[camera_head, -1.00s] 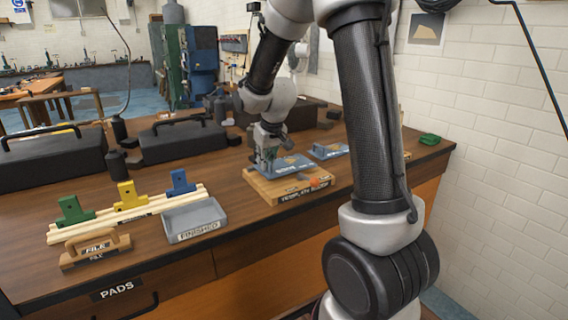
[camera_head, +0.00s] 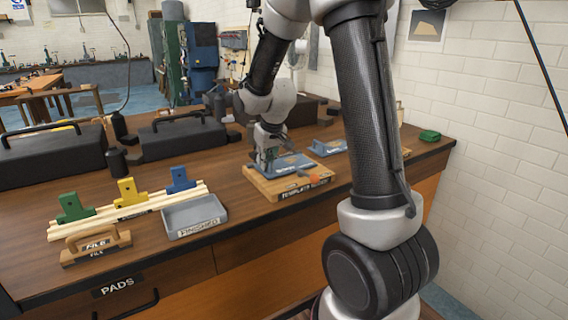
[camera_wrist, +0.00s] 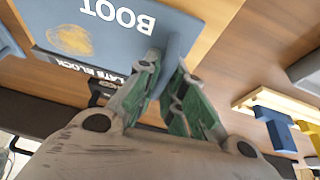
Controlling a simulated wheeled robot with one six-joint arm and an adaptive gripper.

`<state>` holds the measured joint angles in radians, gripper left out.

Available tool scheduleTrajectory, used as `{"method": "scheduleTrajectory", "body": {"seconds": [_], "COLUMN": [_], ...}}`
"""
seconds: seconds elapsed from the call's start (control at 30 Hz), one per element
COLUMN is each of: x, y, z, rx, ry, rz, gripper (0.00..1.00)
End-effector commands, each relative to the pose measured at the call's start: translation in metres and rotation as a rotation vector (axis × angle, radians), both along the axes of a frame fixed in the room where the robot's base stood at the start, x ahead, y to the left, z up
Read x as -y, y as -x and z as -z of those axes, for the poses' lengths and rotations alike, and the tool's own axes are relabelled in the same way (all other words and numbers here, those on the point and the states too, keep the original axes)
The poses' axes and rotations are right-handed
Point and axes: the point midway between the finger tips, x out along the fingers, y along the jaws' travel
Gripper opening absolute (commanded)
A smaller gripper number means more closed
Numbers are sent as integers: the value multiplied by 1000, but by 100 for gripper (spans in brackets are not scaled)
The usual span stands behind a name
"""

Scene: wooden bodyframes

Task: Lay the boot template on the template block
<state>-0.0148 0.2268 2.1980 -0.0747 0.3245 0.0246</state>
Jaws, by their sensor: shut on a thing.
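The boot template (camera_wrist: 95,28) is a blue-grey plate marked BOOT, with an upright fin. My gripper (camera_wrist: 172,72) is shut on that fin. In the head view the boot template (camera_head: 290,163) lies over the top of the template block (camera_head: 262,187), a light wooden block with a dark front label. The plate looks about level; whether it fully touches the block I cannot tell. The block's label (camera_wrist: 88,72) also shows in the wrist view, beside the plate's edge. My gripper (camera_head: 268,157) is at the plate's left part in the head view.
Another blue-grey template (camera_head: 328,147) lies behind the block. A grey FINISHED tray (camera_head: 194,216) and a rack (camera_head: 128,210) with green, yellow and blue pieces stand to the left. A wooden FILE holder (camera_head: 96,244) is at the front. Black cases (camera_head: 183,139) stand behind.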

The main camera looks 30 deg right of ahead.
Motion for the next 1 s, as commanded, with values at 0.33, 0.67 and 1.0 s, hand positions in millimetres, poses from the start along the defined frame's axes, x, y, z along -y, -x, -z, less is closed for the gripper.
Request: {"method": "scheduleTrajectory", "body": {"seconds": [0.33,0.67,1.0], "x": [0,0,0], "y": [-1,-1,-1], "z": [-1,2,3], "rx": [3,3,2], "ry": [0,0,0], "rz": [-1,-1,-1], "gripper": [0,0,36]}}
